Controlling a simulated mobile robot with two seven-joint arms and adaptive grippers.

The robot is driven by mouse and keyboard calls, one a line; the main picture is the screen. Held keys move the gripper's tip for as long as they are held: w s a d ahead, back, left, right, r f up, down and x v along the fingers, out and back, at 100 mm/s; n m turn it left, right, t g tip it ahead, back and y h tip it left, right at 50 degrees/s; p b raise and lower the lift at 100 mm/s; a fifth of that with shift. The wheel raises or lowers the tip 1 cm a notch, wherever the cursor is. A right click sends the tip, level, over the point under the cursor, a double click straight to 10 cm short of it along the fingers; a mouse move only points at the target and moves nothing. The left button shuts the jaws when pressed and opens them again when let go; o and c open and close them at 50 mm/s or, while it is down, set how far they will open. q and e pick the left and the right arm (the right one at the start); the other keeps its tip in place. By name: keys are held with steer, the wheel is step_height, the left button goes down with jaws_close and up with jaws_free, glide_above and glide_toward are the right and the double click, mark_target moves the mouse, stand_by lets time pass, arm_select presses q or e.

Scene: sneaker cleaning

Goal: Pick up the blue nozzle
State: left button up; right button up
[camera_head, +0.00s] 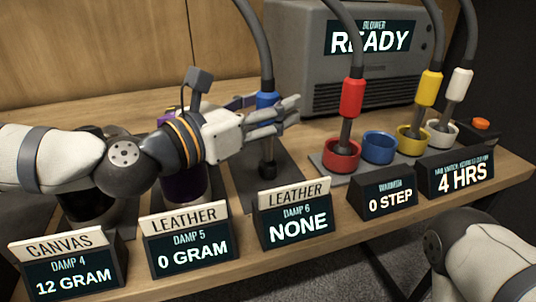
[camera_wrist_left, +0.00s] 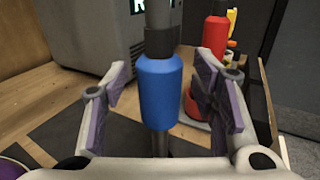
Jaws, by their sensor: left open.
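The blue nozzle (camera_head: 267,100) hangs upright on a grey hose, over the dark mat behind the DAMP 6 sign. In the head view my left gripper (camera_head: 290,112) reaches in from the left and partly covers it. In the left wrist view the blue nozzle (camera_wrist_left: 159,92) stands between the two spread fingers of my left gripper (camera_wrist_left: 160,95), with a gap on each side. The left gripper is open. Part of my right arm shows at the lower right of the head view, but its gripper is out of view.
A red nozzle (camera_head: 352,97), a yellow nozzle (camera_head: 429,88) and a white nozzle (camera_head: 459,84) stand in cups to the right. An empty blue cup (camera_head: 378,147) sits among them. The grey blower (camera_head: 300,60) is behind. Signs (camera_head: 297,222) line the front edge.

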arm_select(q)
jaws_close()
